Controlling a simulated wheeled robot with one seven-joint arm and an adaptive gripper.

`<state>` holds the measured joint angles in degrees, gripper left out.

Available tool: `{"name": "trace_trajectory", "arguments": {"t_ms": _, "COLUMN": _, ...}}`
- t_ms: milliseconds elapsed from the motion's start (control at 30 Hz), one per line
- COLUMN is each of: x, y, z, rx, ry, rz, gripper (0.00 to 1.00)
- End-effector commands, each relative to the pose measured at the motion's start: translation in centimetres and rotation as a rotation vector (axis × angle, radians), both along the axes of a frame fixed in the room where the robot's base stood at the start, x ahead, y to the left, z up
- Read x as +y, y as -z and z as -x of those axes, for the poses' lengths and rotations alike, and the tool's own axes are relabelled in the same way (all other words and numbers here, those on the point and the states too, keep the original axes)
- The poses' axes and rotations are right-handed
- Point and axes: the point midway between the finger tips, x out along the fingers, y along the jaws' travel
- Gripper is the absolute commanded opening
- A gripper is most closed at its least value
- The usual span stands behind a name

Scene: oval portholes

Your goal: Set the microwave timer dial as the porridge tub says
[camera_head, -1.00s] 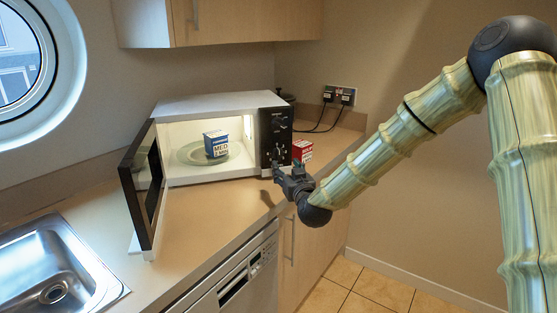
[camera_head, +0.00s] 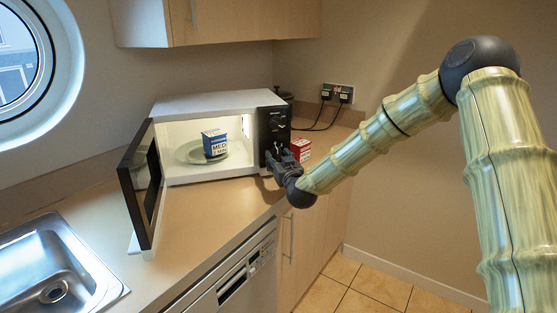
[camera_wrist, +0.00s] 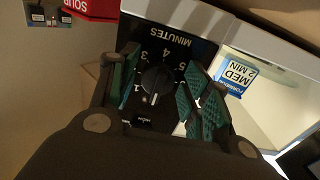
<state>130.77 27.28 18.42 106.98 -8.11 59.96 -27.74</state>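The porridge tub (camera_head: 215,143), a blue and white box, stands on the plate inside the open microwave (camera_head: 205,104). In the wrist view the tub (camera_wrist: 237,75) reads "MED 2 MIN". The black timer dial (camera_wrist: 156,80) is on the microwave's control panel (camera_wrist: 190,52), under "MINUTES" lettering that appears upside down. A white mark on the dial points toward the bottom of the picture; numbers ring it. My gripper (camera_head: 274,161) is at the panel. In the wrist view my gripper (camera_wrist: 163,84) is open, its green-padded fingers either side of the dial; contact cannot be told.
A red soup box (camera_head: 301,150) stands right of the microwave; it shows at the wrist view's top left (camera_wrist: 92,8). The microwave door (camera_head: 141,190) swings out left. A sink (camera_head: 55,270) is at front left. Wall sockets (camera_head: 338,92) with cables are behind.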

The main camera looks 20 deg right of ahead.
Motion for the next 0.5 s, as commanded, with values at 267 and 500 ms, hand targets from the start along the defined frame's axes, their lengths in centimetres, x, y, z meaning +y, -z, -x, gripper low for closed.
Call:
{"name": "trace_trajectory", "arguments": {"t_ms": 267, "x": -0.01, "y": -0.02, "z": 0.01, "rx": 0.000, "ry": 0.000, "rz": -0.001, "gripper": 0.12}}
{"name": "trace_trajectory", "arguments": {"t_ms": 500, "x": 0.01, "y": 0.07, "z": 0.02, "rx": -0.001, "ry": 0.000, "rz": -0.040, "gripper": 0.12}}
